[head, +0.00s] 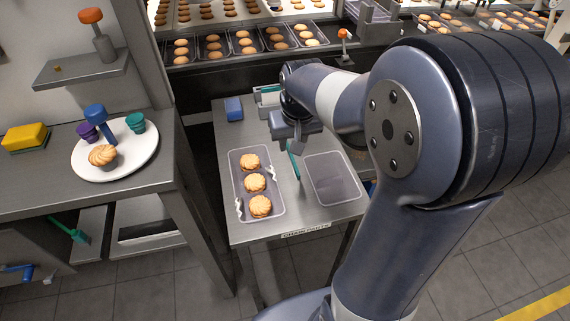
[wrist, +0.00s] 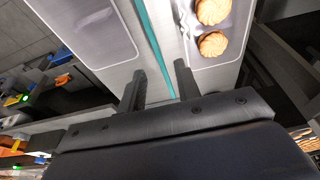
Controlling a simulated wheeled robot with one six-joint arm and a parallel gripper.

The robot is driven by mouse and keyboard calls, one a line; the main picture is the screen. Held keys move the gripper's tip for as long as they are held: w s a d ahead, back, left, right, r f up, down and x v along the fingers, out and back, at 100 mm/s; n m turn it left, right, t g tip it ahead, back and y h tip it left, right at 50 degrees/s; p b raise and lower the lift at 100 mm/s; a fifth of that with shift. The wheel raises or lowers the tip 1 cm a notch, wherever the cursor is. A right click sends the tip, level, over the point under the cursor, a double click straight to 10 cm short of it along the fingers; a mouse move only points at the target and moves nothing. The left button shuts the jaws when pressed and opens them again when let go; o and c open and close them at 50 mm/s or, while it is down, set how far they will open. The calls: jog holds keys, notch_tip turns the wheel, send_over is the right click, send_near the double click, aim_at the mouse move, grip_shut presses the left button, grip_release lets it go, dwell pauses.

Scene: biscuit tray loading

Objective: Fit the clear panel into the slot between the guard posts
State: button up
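A clear, thin-rimmed rectangular panel or lid (head: 332,178) lies flat on the steel table, right of the biscuit tray. I take it for the clear panel, but cannot be sure. It also shows at upper left in the wrist view (wrist: 95,28). My gripper (head: 298,147) points down over the table, behind and left of this panel. In the wrist view its two fingers (wrist: 159,70) are apart, with a teal strip (wrist: 152,38) running between them in the picture; contact cannot be told. No slot between guard posts can be made out.
A clear tray (head: 237,190) with three biscuits stands left on the steel table (head: 290,222). A blue block (head: 233,108) lies at the back. A side counter holds a white plate (head: 140,158) and a yellow sponge (head: 25,137). Biscuit trays line the conveyor behind.

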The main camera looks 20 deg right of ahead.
aim_at(289, 155)
jog(key=x, duration=0.9)
jog(key=shift+w, duration=0.35)
jog(key=shift+r, duration=0.1)
jog(key=shift+c, duration=0.4)
grip_shut()
